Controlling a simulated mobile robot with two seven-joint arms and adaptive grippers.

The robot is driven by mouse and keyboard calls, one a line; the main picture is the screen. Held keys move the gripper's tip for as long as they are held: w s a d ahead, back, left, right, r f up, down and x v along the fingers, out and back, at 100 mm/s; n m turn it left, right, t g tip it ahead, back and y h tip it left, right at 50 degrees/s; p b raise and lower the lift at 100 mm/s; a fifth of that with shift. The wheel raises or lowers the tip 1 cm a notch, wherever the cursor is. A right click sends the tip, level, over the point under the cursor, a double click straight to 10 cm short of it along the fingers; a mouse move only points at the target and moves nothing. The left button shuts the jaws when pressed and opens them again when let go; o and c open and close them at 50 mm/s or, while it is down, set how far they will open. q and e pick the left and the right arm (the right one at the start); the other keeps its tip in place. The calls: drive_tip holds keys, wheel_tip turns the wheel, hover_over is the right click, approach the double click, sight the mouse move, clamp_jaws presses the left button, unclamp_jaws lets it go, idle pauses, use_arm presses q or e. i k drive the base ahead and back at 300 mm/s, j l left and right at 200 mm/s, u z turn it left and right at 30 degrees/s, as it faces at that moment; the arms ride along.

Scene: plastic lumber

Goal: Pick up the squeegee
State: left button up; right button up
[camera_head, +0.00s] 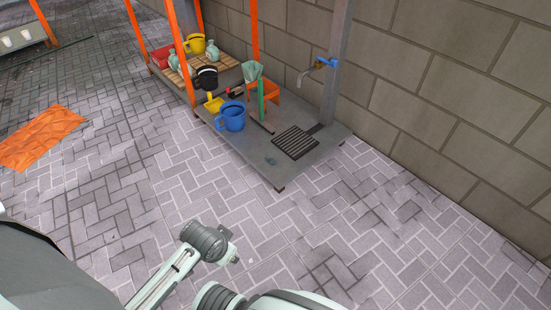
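I cannot single out the squeegee with certainty in the head view. A thin dark bar (261,125) lies on the grey platform beside the blue mug-shaped bucket, and it may be part of it. A green upright piece (261,100) with a pale green top stands behind the bar, and its kind is unclear. Parts of my arms show at the bottom edge, well in front of the platform. No gripper fingers can be made out, and nothing is seen held.
The low grey platform (262,168) carries a blue bucket (231,117), an orange stool-like item (264,92), a black slatted grate (295,142) and several containers. Orange posts and a grey post rise from it. A brick wall (440,100) stands behind. The paving in front is clear.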

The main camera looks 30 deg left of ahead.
sight(260, 119)
drive_tip(key=j+z, duration=0.1)
drive_tip(key=z, duration=0.2)
drive_tip(key=i+j+z, duration=0.1)
drive_tip(key=z, duration=0.2)
drive_tip(key=i+j+z, duration=0.2)
drive_tip(key=j, duration=0.4)
drive_tip(key=j+z, duration=0.25)
drive_tip(key=j, duration=0.3)
drive_tip(key=j+z, duration=0.2)
drive_tip(key=j, duration=2.05)
drive_tip(key=k, duration=0.05)
